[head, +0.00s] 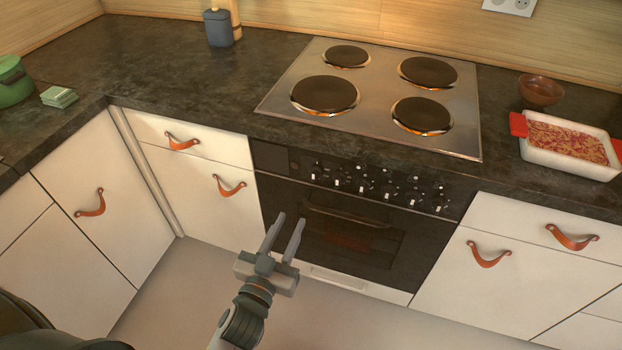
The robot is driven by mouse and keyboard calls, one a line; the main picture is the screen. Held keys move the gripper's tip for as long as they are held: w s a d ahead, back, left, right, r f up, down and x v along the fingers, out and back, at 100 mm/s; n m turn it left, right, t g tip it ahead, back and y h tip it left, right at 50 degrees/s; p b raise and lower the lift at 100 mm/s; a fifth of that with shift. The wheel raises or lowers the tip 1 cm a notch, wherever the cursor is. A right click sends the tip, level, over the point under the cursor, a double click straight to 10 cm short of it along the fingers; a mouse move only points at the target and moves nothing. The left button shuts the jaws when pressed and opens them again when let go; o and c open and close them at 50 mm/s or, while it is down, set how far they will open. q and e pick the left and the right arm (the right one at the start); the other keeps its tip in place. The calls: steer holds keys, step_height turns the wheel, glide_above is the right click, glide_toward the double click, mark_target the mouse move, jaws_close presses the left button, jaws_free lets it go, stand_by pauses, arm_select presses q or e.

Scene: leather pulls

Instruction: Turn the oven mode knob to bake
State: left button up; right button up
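The oven (340,248) is built in under the counter, with a black door and a bar handle (346,217). Its black control panel (278,158) carries a row of several small knobs (363,184) with white marks. Which one is the mode knob, and where it points, is too small to tell. My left gripper (288,225) is in front of the oven door's left side, below the panel. Its two fingers are apart with nothing between them, and it appears clear of the knobs. My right gripper is not in view.
A steel hob (383,93) with dark burners sits above the oven. A white baking dish (570,165) with red handles and a brown bowl (540,90) stand right. White drawers (503,218) with leather pulls flank the oven. The floor (215,270) in front is clear.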

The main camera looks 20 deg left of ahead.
mark_target(313, 175)
arm_select(q)
steer(key=w, duration=0.4)
steer(key=w+p, duration=0.1)
steer(key=w, duration=0.4)
steer(key=w+p, duration=0.1)
steer(key=w, duration=0.4)
steer(key=shift+w+d, duration=0.2)
steer(key=shift+d, duration=0.05)
steer(key=shift+w, duration=0.65)
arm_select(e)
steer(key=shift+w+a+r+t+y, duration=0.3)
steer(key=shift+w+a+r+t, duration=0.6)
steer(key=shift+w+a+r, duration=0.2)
